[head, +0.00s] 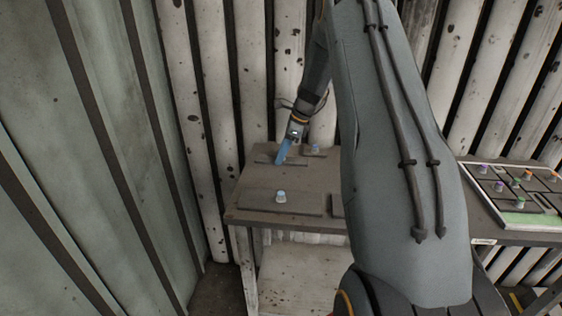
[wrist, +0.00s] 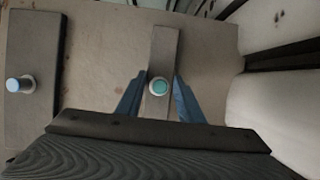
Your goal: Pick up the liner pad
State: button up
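Flat grey pads with knobs lie on the brown table; no label shows which is the liner pad. In the wrist view a narrow grey pad (wrist: 164,50) with a teal-topped knob (wrist: 158,87) lies between the fingers of my gripper (wrist: 159,82). The blue fingers are apart, one on each side of the knob, with gaps visible. In the head view my gripper (head: 281,157) points down at the table's back left. It partly hides the narrow pad there.
A wider dark pad (head: 262,207) with a pale blue-topped knob (head: 281,196) lies near the table's front (head: 236,217). Another knob (head: 315,148) is at the back. A second table at right holds a panel with several coloured knobs (head: 518,219). Ribbed walls stand close behind and left.

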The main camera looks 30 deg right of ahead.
jog(key=shift+c, duration=0.4)
notch_tip(320, 180, up, 15)
jog(key=p, duration=0.1)
dwell(0.7)
